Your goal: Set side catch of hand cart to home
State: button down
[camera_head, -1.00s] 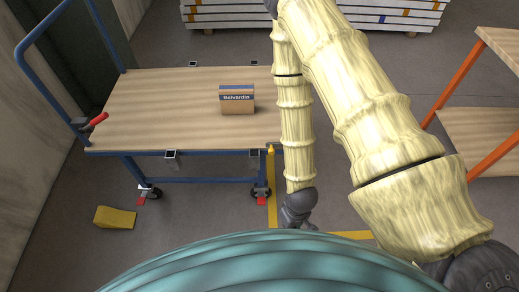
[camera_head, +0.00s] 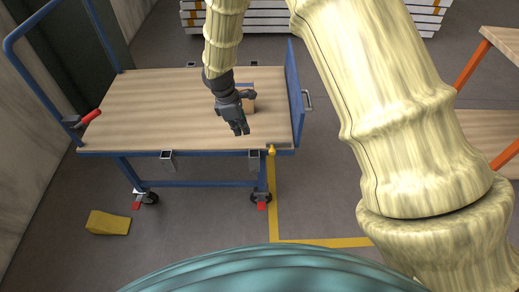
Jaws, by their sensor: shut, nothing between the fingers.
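The hand cart (camera_head: 150,110) has a wooden deck, a blue frame and a blue push bar at the left. A small yellow knob (camera_head: 272,151), perhaps the side catch, sits at the deck's front right corner, below an upright blue side panel (camera_head: 294,90) with a grey handle. A red-gripped lever (camera_head: 90,117) sits at the left end by the push bar. My gripper (camera_head: 239,131) is shut and empty, pointing down over the right half of the deck. It is left of and beyond the yellow knob, apart from it.
A cardboard box (camera_head: 248,104) on the deck is partly hidden behind my gripper. A yellow wedge (camera_head: 108,222) lies on the floor at front left. An orange-framed shelf (camera_head: 480,100) stands at right.

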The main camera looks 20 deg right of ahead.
aim_at(270, 150)
jog(key=x, duration=1)
jog(key=shift+s+f, duration=0.1)
jog(key=shift+s, duration=0.05)
jog(key=d, duration=0.3)
jog(key=shift+s+f, duration=0.25)
jog(key=shift+s, duration=0.1)
jog(key=shift+s+d+f, duration=0.1)
jog(key=shift+s+d, duration=0.05)
jog(key=shift+d, duration=0.2)
jog(key=shift+d, duration=0.1)
jog(key=d, duration=0.1)
jog(key=s+d+p, duration=0.1)
jog(key=d, duration=0.1)
jog(key=shift+d, duration=0.2)
jog(key=shift+a, duration=0.1)
